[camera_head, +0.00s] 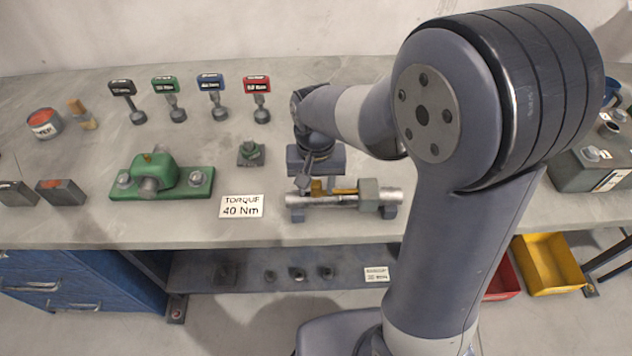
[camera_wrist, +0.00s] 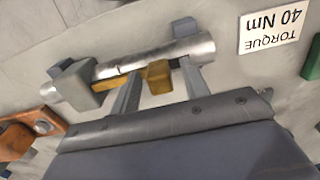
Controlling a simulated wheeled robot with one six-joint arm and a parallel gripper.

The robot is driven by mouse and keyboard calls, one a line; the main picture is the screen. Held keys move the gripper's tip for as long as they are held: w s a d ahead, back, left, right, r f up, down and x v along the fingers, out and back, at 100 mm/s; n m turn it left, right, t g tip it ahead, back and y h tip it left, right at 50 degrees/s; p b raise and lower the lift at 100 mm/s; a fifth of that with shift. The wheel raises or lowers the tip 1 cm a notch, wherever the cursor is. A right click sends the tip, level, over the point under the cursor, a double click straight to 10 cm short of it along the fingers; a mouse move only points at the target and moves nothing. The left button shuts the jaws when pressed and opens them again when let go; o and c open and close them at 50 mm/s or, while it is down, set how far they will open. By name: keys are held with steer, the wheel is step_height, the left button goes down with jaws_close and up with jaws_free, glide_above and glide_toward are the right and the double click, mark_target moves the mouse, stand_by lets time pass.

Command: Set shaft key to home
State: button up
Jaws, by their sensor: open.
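A silver shaft (camera_head: 342,199) lies horizontally on dark supports near the bench's front edge. A brass key (camera_head: 318,187) sits along the top of the shaft; its raised block (camera_wrist: 157,77) shows in the wrist view. A grey block (camera_head: 368,193) surrounds the shaft to the key's right; in the wrist view that block (camera_wrist: 74,84) is at the left. My gripper (camera_head: 308,180) is above the shaft. In the wrist view my gripper (camera_wrist: 160,84) is open, with one finger on each side of the raised brass block. Contact cannot be told. No marking reading home is legible.
A torque sign (camera_head: 241,206) lies left of the shaft. A green bearing block (camera_head: 160,178) stands farther left. Several colour-tagged posts (camera_head: 212,96) stand behind. A grey box (camera_head: 592,165) is at the right. The bench between sign and bearing block is clear.

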jaws_close()
stand_by(0.4)
